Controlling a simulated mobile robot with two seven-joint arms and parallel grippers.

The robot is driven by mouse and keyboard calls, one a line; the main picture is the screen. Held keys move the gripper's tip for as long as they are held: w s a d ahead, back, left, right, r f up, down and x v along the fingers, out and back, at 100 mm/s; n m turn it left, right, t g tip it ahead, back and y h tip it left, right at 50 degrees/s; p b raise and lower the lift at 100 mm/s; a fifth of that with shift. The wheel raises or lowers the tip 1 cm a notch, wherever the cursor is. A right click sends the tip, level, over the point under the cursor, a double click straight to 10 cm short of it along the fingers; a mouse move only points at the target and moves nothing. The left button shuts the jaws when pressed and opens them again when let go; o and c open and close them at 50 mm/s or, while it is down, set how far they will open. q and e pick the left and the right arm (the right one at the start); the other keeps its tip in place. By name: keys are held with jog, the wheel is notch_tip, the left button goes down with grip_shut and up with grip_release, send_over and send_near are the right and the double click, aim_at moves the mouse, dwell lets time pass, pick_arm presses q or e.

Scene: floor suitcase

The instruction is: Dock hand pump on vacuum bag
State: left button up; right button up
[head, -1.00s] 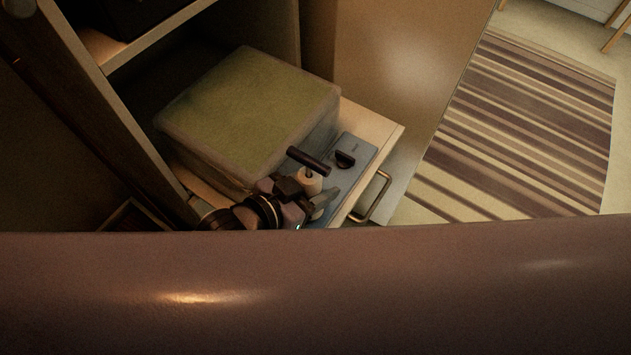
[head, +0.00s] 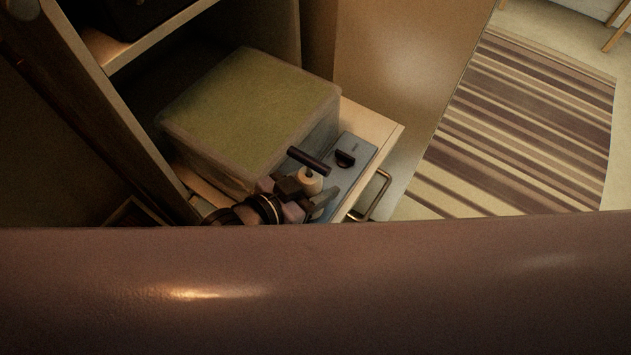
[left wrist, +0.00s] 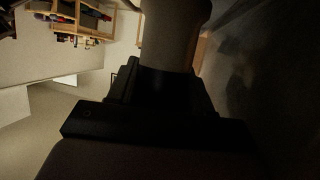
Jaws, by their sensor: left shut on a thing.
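The vacuum bag (head: 245,95) is a bulky block with a green top in a clear cover. It sits on a pale board in the cabinet. A flat blue-grey strip (head: 357,150) with a dark round knob or valve (head: 345,158) lies along its right side. The hand pump (head: 312,183) has a cream body and a dark T-handle. My left gripper (head: 303,188) is shut on the pump, beside the bag and over the strip. The pump body (left wrist: 172,35) fills the top middle of the left wrist view. The pump's lower end is hidden. My right gripper is not in view.
A metal drawer handle (head: 372,196) sticks out at the board's front edge. Cabinet walls and a shelf (head: 150,40) close in the left and back. A striped rug (head: 530,120) lies on open floor at right. My own large brown body part covers the bottom.

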pick_arm(q)
jog(key=shift+f+b, duration=0.35)
jog(key=shift+f, duration=0.2)
jog(key=o, duration=0.9)
jog(key=p+v, duration=0.2)
jog(key=shift+s+a+r, duration=0.15)
jog(key=shift+s, duration=0.05)
jog(key=shift+p+v, duration=1.35)
jog(key=shift+v, duration=0.3)
jog(key=shift+p+v, duration=0.45)
jog(key=shift+v, duration=2.1)
